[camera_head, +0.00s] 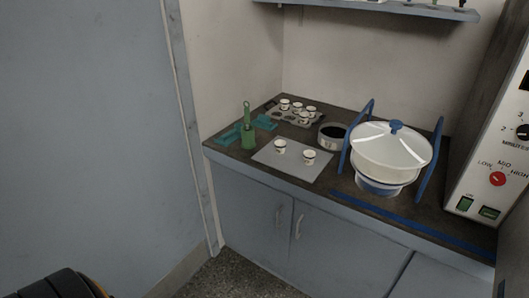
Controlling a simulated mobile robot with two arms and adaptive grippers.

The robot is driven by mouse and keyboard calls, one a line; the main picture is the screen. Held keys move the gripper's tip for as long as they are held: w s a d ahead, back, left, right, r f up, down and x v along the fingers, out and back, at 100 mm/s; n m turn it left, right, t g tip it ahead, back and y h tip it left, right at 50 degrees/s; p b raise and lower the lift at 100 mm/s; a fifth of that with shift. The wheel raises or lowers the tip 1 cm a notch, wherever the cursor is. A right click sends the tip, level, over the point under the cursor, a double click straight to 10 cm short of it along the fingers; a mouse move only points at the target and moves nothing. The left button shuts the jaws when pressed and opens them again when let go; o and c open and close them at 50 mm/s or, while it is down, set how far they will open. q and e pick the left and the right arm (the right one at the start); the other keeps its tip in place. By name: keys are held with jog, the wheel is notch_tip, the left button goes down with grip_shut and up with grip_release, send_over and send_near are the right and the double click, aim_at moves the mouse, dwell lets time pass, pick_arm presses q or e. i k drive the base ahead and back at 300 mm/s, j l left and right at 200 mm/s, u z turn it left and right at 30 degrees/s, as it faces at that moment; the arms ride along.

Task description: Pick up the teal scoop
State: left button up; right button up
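Teal flat pieces lie at the left end of the dark countertop. One teal piece (265,122) is behind and right of a green upright cup, and another teal piece (229,137) is to its left. I cannot tell clearly which is the scoop, or whether they are one object partly hidden by the cup. The green cup (248,139) stands upright with a green handle rising out of it. Neither of my grippers is in view.
A grey mat (292,166) with two small white cups is right of the green cup. A tray (317,119) of several cups is behind. A dark-topped round pan (332,137), a lidded white sieve stack (390,152) between blue posts and a control box (495,150) stand rightward.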

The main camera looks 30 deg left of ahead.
aim_at(232, 132)
jog(key=k+j, duration=0.1)
jog(key=j, duration=0.3)
jog(key=k+j, duration=0.1)
jog(key=j, duration=0.75)
jog(key=k+j, duration=0.15)
jog(key=j, duration=0.3)
jog(key=k+j, duration=0.1)
jog(key=j, duration=0.3)
